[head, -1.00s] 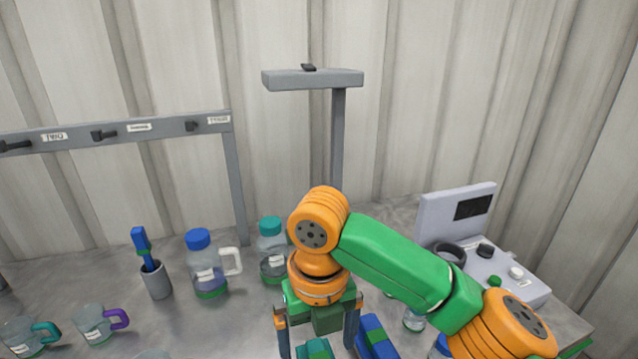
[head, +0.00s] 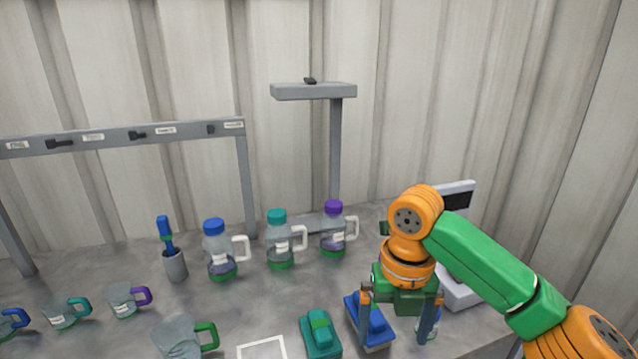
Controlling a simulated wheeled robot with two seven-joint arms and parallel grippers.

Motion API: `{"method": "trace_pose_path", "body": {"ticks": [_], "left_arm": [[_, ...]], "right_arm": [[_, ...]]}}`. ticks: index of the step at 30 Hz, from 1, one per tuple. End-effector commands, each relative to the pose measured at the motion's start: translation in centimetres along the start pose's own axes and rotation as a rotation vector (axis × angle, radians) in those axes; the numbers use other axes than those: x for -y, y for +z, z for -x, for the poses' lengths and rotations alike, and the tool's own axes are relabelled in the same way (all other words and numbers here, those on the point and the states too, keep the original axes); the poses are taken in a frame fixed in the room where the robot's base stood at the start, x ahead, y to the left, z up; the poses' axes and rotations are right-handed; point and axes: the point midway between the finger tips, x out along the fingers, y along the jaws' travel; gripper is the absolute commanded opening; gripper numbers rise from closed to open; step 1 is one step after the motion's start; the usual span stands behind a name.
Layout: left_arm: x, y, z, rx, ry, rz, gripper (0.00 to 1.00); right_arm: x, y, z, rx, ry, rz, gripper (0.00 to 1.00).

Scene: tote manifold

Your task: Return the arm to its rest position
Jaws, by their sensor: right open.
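My right arm comes in from the right, with green and orange links. Its gripper (head: 396,322) points down, open, with its fingers spread apart. The left finger overlaps a blue block-like item (head: 372,328) in the picture. The right finger is in front of a small clear jar (head: 428,329). I see nothing held between the fingers. I cannot tell the height of the fingertips over the table. My left gripper is not in view.
Bottles with blue (head: 221,258), teal (head: 279,252) and purple (head: 333,240) caps stand at the back. Several handled cups (head: 122,302) are left. A teal item (head: 320,336) lies front centre. A grey device (head: 462,292) is partly hidden behind my arm. A grey post (head: 336,150) rises behind.

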Motion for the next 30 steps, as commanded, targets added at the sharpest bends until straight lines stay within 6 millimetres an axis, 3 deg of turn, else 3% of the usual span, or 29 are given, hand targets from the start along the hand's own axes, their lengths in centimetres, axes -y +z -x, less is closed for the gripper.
{"method": "trace_pose_path", "body": {"ticks": [7, 14, 17, 20, 23, 26, 30], "left_arm": [[0.0, 0.0, 0.0, 0.001, 0.000, 0.000, 0.00], [0.0, 0.1, 0.0, 0.002, 0.000, 0.001, 0.00], [0.0, 0.1, 0.0, 0.003, 0.001, 0.001, 0.00], [-0.1, 0.3, 0.0, 0.005, 0.001, 0.001, 0.00], [-0.1, 0.3, 0.0, 0.005, 0.001, 0.001, 0.00], [0.0, 0.2, 0.0, 0.005, 0.000, 0.001, 0.00], [0.0, 0.2, 0.0, 0.005, 0.000, 0.001, 0.00]], "right_arm": [[10.4, 0.8, -0.1, -0.001, -0.010, -0.299, 1.00], [20.9, -1.4, -0.2, -0.002, -0.019, -0.607, 1.00], [22.0, 1.1, -5.0, 0.057, 0.003, -0.902, 1.00], [24.9, 2.5, -9.6, 0.139, 0.006, -1.212, 1.00], [28.8, 2.5, -14.5, 0.245, -0.010, -1.522, 1.00], [33.9, 0.8, -19.6, 0.395, -0.043, -1.824, 1.00], [41.9, -5.2, -25.5, 0.674, -0.085, -2.153, 1.00]]}}
